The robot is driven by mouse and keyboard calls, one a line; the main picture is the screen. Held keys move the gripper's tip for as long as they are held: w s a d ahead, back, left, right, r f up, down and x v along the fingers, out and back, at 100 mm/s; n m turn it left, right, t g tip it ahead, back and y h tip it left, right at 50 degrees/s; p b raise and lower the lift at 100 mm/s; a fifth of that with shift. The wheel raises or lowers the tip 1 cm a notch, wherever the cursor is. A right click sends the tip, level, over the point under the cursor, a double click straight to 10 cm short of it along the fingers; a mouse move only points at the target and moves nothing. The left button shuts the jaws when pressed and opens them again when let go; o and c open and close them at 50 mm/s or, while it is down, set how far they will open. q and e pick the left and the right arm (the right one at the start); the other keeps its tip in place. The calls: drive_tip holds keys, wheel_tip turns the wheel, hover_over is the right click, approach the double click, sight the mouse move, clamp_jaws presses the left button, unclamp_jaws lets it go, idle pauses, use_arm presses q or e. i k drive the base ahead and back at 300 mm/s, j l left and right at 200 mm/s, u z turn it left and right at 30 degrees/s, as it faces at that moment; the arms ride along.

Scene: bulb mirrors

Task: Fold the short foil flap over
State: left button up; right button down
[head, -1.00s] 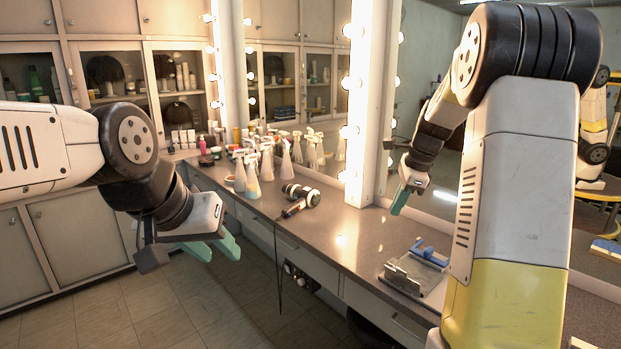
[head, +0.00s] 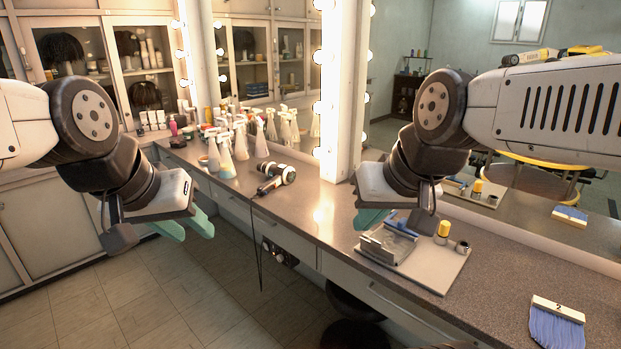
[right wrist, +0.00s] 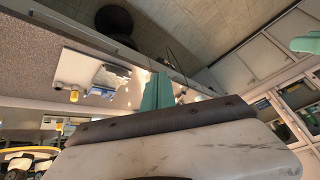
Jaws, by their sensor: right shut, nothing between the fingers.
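A grey metallic piece (head: 385,244) with a blue part (head: 400,229) sits on the left end of a pale board (head: 437,268) on the counter. It also shows in the right wrist view (right wrist: 108,79). I cannot clearly pick out the short foil flap at this size. My right gripper (head: 370,219) is shut and empty, just above and behind the metallic piece at its left side; it appears apart from it. Its teal fingers show in the right wrist view (right wrist: 160,93). My left gripper (head: 188,226) is open and empty, out over the floor left of the counter.
A yellow-topped bottle (head: 443,233) and a small dark cup (head: 462,249) stand on the board. A blue-bristled brush (head: 557,325) lies at front right. A hair dryer (head: 276,177) and spray bottles (head: 241,142) occupy the left counter. The mirror (head: 520,215) bounds the back.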

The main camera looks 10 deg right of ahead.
sight(375, 246)
drive_tip(key=j+z, duration=0.2)
drive_tip(key=z, duration=0.15)
drive_tip(key=i+j+z, duration=0.1)
drive_tip(key=j+z, duration=0.35)
drive_tip(key=z, duration=0.25)
